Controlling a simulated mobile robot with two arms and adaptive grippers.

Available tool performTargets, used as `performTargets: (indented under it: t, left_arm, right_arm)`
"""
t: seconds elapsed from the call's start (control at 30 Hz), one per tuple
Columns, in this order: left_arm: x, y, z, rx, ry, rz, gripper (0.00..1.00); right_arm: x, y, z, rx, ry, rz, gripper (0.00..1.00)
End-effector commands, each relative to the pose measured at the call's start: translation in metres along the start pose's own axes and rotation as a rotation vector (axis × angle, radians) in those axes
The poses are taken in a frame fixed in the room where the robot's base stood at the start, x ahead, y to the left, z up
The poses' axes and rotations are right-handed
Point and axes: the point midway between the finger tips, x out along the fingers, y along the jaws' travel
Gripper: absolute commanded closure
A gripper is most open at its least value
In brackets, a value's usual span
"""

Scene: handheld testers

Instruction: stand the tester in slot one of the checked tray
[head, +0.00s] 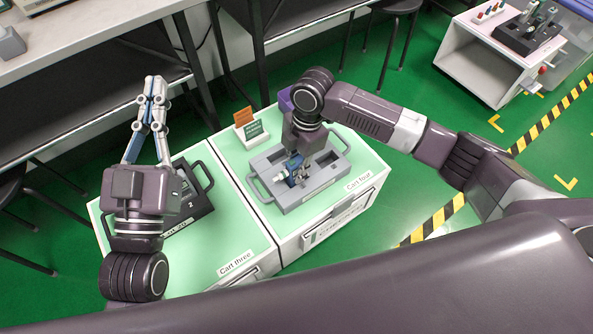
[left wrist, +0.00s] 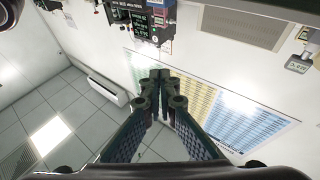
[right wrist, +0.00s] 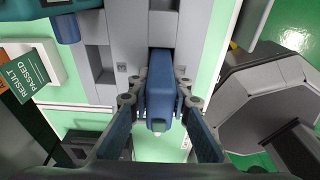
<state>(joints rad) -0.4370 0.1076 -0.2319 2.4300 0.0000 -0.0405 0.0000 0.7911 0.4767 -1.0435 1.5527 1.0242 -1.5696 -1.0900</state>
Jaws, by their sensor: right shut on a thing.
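The blue tester (right wrist: 160,85) is between the fingers of my right gripper (right wrist: 160,103), which is shut on it. Its far end meets a dark slot of the grey tray (right wrist: 203,50); I cannot tell how deep it sits. In the head view the grey tray (head: 295,204) lies on the cart labelled Cart four, with my right gripper (head: 294,172) over its middle. Slot numbers are not readable. My left gripper (head: 154,97) points up above Cart three, empty, its fingertips together; they also meet in the left wrist view (left wrist: 162,78).
Cart three (head: 235,215) carries a dark tray (head: 198,198) partly behind my left arm. A stand with orange and green cards (head: 252,132) is behind the grey tray; its green card reads RESULT PASSED (right wrist: 25,78). Another cart (head: 465,72) with a dark tray stands upper right.

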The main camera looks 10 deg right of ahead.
Motion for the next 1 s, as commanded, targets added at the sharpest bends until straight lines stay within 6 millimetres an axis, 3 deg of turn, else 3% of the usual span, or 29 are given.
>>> performTargets:
  t: [0.17, 0.47, 0.5, 0.63, 1.0]
  left_arm:
    - [0.0000, 0.0015, -0.0120, -0.002, 0.055, 0.003, 1.00]
    - [0.0004, 0.0013, -0.0104, -0.002, 0.046, 0.002, 1.00]
    - [0.0003, 0.0012, -0.0090, -0.002, 0.040, 0.002, 1.00]
    - [0.0002, 0.0012, -0.0090, -0.002, 0.041, 0.002, 1.00]
    - [0.0004, 0.0014, -0.0111, -0.002, 0.050, 0.002, 1.00]
  right_arm:
    - [0.0058, 0.0003, 0.0007, 0.000, 0.000, 0.001, 1.00]
    - [0.0072, 0.0000, 0.0008, -0.001, 0.000, 0.000, 1.00]
    - [0.0079, -0.0001, 0.0010, -0.001, 0.000, 0.000, 0.80]
    - [0.0078, -0.0001, 0.0010, -0.001, 0.000, 0.000, 0.65]
    - [0.0039, 0.0003, 0.0007, -0.001, 0.000, 0.001, 0.64]
